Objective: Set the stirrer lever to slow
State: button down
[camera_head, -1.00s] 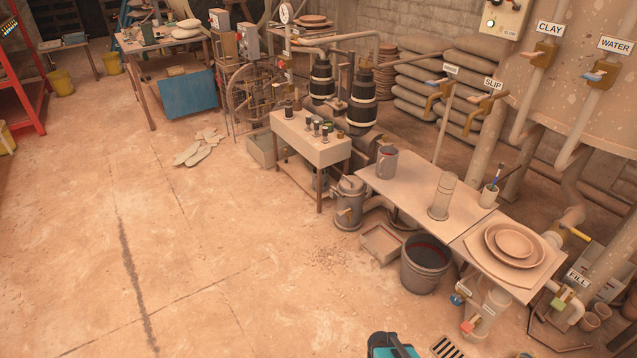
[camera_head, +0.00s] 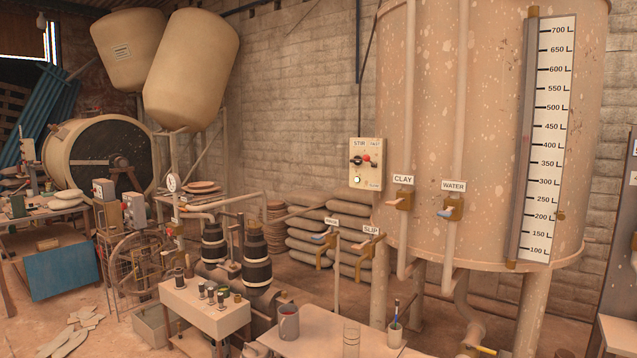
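The stirrer control box (camera_head: 367,177) is a pale panel on the wall side of the big tank, right of centre. Its top reads STIR, with a small FAST label at upper right and what looks like SLOW at lower right. The stirrer lever (camera_head: 366,159) has a red knob beside dark parts in the upper half of the box. The picture is too small to tell its exact setting. A round pale button or lamp sits below it. My gripper is not in view.
The large speckled tank (camera_head: 480,130) with a litre scale (camera_head: 547,140) stands right of the box. CLAY (camera_head: 402,200) and WATER (camera_head: 452,207) valves sit on pipes in front of it. A table (camera_head: 320,325) with a mug and brush cup stands below. Stacked sacks (camera_head: 315,225) lie behind.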

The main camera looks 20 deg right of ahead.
aim_at(366, 158)
jog(key=u, duration=0.3)
jog(key=i, duration=1.55)
jog(key=u, duration=0.25)
